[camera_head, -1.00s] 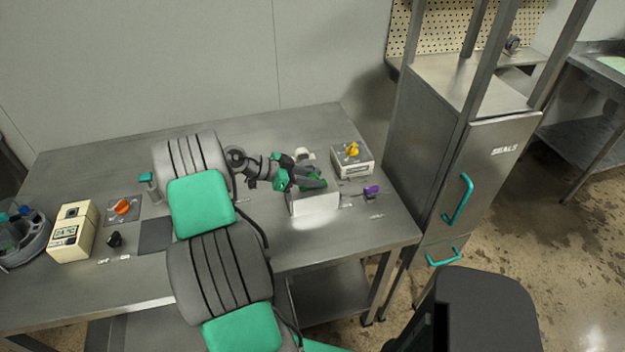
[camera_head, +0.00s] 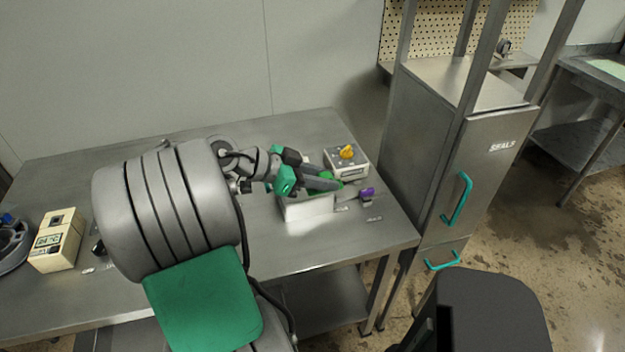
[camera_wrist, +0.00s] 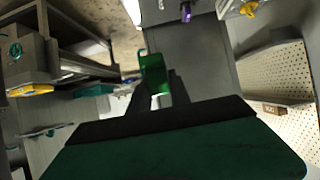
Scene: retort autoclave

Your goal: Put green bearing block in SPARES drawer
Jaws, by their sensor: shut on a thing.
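My gripper (camera_head: 325,183) is shut on the green bearing block (camera_head: 326,176), just above a white box on the table. In the wrist view the green block (camera_wrist: 153,74) shows between the finger ends of my gripper (camera_wrist: 158,88). The steel cabinet (camera_head: 440,150) at right has a door marked SEALS with a teal handle (camera_head: 458,199). A second teal handle (camera_head: 442,262) sits lower on its front. I can read no SPARES label, so I cannot tell which front is that drawer.
The white box (camera_head: 307,206) stands under my gripper. A purple-topped part (camera_head: 366,193) and a box with a yellow knob (camera_head: 346,160) lie close to its right. A cream device (camera_head: 58,240) stands at left. The cabinet's uprights rise beside the table's right end.

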